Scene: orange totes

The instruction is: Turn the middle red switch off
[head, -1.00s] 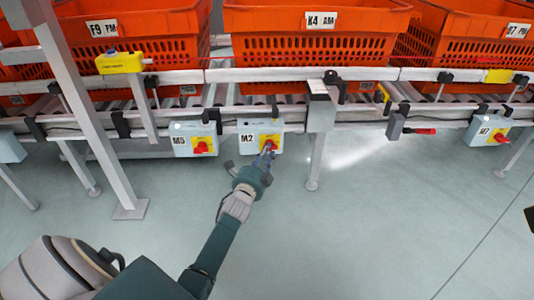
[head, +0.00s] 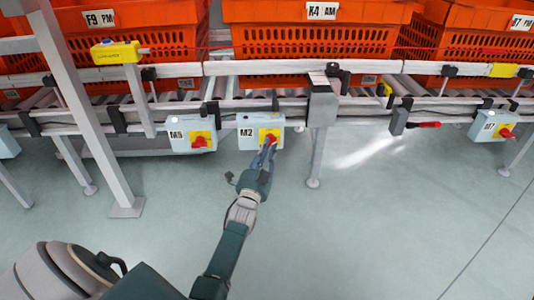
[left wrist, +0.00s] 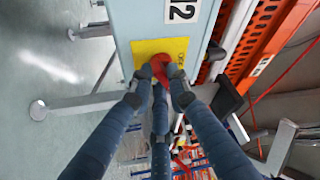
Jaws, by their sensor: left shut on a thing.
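The middle red switch (head: 270,139) sits on a yellow plate on the grey box labelled M2 (head: 247,144), under the conveyor. My left gripper (head: 266,156) reaches up to it, and its fingers are closed around the red knob. In the left wrist view the red switch (left wrist: 160,66) shows between the fingertips of my left gripper (left wrist: 157,80), in front of the yellow plate. The fingers hide part of the knob, and I cannot tell its exact angle. My right gripper is not in view.
A similar box labelled M9 (head: 190,136) with a red switch is just left, and box M7 (head: 492,127) is far right. Orange totes (head: 318,50) stand on the conveyor (head: 290,106) above. A metal leg (head: 317,150) stands right of M2. The floor in front is clear.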

